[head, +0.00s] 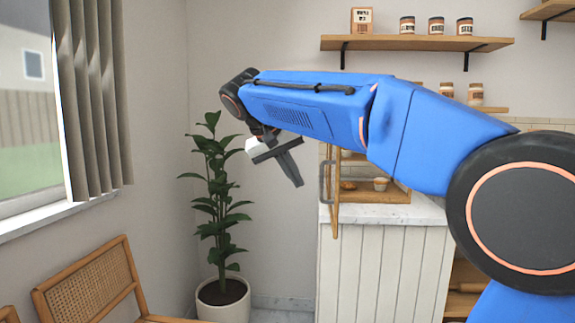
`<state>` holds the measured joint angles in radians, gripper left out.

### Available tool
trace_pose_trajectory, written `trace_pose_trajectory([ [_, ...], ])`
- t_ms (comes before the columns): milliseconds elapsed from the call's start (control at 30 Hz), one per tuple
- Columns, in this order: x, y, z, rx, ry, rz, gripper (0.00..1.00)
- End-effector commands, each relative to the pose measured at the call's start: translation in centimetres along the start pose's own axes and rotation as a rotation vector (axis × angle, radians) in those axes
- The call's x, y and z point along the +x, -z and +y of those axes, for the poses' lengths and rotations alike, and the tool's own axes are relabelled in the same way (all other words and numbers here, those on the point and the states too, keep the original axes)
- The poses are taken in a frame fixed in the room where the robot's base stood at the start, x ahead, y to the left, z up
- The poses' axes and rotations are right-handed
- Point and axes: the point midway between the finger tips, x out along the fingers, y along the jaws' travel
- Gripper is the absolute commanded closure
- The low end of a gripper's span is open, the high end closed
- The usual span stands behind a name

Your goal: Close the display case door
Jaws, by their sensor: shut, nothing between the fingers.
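The display case (372,197) stands on the white counter, with a wooden base and baked goods inside. Its upper part is mostly hidden behind my arm. Its wood-framed door (336,205) stands open, seen nearly edge-on at the case's left side and reaching out past the counter's front edge. A grey bar handle (322,184) is on the door's left face. My gripper (297,182) is shut and empty, pointing down and right. In the picture it is just left of the handle, with a small gap. I cannot tell the depth between them.
A marble-topped counter (400,214) with white panelling carries the case. A potted plant (218,190) stands behind and left of my gripper. A cane chair (95,280) is at lower left. Wall shelves (420,43) with jars hang above. Open air lies left of the door.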

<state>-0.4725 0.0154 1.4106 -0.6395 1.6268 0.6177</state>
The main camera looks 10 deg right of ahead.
Motion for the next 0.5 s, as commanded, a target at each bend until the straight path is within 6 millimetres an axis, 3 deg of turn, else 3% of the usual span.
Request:
trace_pose_trajectory([
  [200, 1.4, 0.0, 2.6, 0.002, -0.001, 0.000, 1.00],
  [500, 1.9, 0.0, 3.6, 0.001, -0.001, 0.000, 1.00],
])
